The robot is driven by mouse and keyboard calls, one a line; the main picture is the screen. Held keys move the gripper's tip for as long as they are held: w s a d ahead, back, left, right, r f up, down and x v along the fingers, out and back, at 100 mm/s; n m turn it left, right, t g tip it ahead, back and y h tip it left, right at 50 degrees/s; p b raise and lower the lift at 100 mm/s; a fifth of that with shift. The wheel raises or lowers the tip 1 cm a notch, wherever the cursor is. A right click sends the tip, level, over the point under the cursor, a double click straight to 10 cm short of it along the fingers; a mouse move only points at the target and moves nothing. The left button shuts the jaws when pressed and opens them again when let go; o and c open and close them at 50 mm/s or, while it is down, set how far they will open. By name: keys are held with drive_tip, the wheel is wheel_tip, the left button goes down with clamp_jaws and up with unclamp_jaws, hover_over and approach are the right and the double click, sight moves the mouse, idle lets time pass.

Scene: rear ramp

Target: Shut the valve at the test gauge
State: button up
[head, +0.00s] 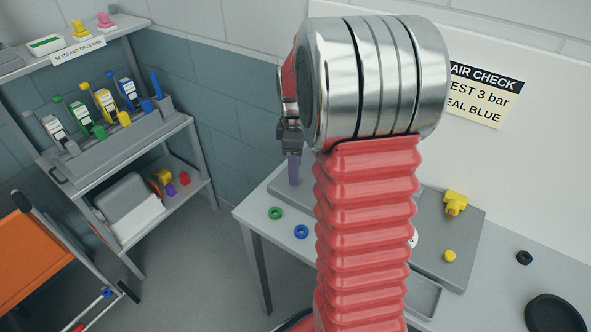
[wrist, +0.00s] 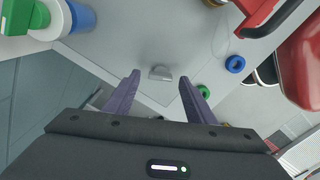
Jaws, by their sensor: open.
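My gripper (head: 294,172) hangs over the left end of the grey workbench, partly hidden by my red arm. In the wrist view its two purple fingers (wrist: 160,78) stand apart with nothing held between them. A small grey block (wrist: 160,73) shows beyond the fingertips, on or near the bench surface. A green and blue fitting (wrist: 30,18) with a pale cylindrical part shows at the top left of the wrist view, cut off by the frame. I cannot tell whether it carries the valve. The gauge cannot be made out clearly; my arm covers the middle of the bench.
A green ring (head: 275,213) and a blue ring (head: 301,231) lie on the bench (head: 256,205). A yellow fitting (head: 455,203), a yellow cap (head: 450,256) and a black ring (head: 524,257) are at the right. A shelf unit (head: 195,150) stands left, with floor between.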

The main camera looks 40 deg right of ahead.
drive_tip(key=shift+f, duration=0.7)
drive_tip(key=shift+c, duration=0.4)
drive_tip(key=c, duration=0.9)
drive_tip(key=shift+d, duration=0.1)
drive_tip(key=shift+c, duration=0.3)
